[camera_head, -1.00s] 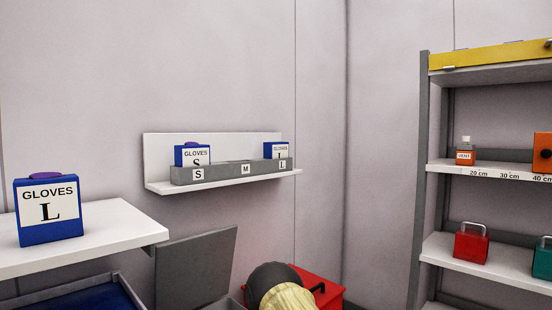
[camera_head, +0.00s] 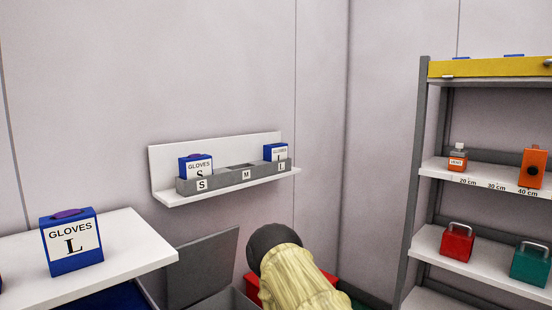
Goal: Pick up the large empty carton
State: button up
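Two blue GLOVES cartons marked L show. One, with a purple top (camera_head: 72,242), stands upright on the white side shelf at left. The other (camera_head: 275,152) sits in the L slot of the grey divided rack (camera_head: 236,178) on the back wall. A blue carton marked S (camera_head: 196,167) sits in the S slot, and the M slot between looks empty. I cannot tell whether either L carton is empty. My gripper's fingers are not in view.
A round dark and yellow ribbed thing (camera_head: 296,277), unclear in kind, fills the bottom centre before a red case. A grey open bin lid (camera_head: 202,268) stands left of it. A shelving unit (camera_head: 413,180) with a red padlock-shaped box (camera_head: 457,244) stands at right.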

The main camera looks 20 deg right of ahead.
aim_at(273, 153)
jog(key=u, duration=0.05)
jog(key=k, duration=0.35)
jog(key=z, duration=1.15)
jog(key=i, duration=0.85)
jog(key=z, duration=0.4)
jog(key=i, duration=0.9)
jog(key=u, duration=1)
jog(key=i, duration=0.5)
jog(key=u, duration=0.4)
